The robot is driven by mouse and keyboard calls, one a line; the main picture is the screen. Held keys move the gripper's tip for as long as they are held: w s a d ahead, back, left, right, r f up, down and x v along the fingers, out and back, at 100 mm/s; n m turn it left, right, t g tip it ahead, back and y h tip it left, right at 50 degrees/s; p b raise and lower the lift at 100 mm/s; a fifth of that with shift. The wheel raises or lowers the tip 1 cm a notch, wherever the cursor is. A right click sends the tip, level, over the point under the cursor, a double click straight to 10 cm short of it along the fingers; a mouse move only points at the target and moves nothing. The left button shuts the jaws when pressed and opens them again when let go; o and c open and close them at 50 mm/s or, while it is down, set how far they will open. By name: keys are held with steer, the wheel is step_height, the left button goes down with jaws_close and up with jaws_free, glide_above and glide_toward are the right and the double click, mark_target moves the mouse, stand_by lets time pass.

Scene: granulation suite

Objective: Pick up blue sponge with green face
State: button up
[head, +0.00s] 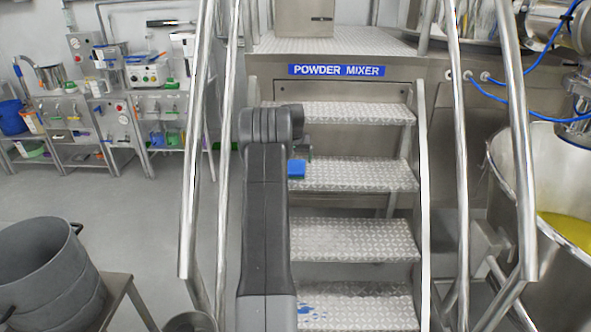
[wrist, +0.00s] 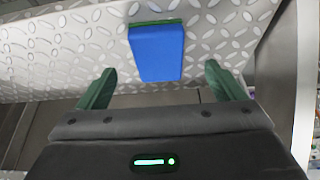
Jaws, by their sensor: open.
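The blue sponge (head: 297,169) lies on a diamond-plate stair tread, at the tread's left part, just right of my arm in the head view. In the wrist view the sponge (wrist: 156,52) shows its blue side, with a thin green edge along its far end. My gripper (wrist: 152,84) is open, with its two green fingers apart and nothing between them. The sponge lies just beyond the fingertips, roughly centred between them. In the head view my arm hides most of the gripper and the tread left of the sponge.
Metal stairs (head: 355,240) with handrails (head: 520,140) on both sides lead to a platform labelled powder mixer (head: 337,70). Blue spots mark the lowest tread. A grey drum (head: 45,275) stands at lower left, a steel vessel with yellow powder (head: 568,228) at right.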

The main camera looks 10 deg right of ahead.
mark_target(296, 168)
steer(key=shift+p+x, duration=0.35)
steer(key=shift+x, duration=2.5)
steer(key=shift+d, duration=0.1)
steer(key=c, duration=1)
step_height(296, 168, up, 10)
steer(key=shift+r, duration=0.1)
steer(key=shift+c, duration=0.3)
steer(key=o, duration=0.4)
steer(key=c, duration=0.3)
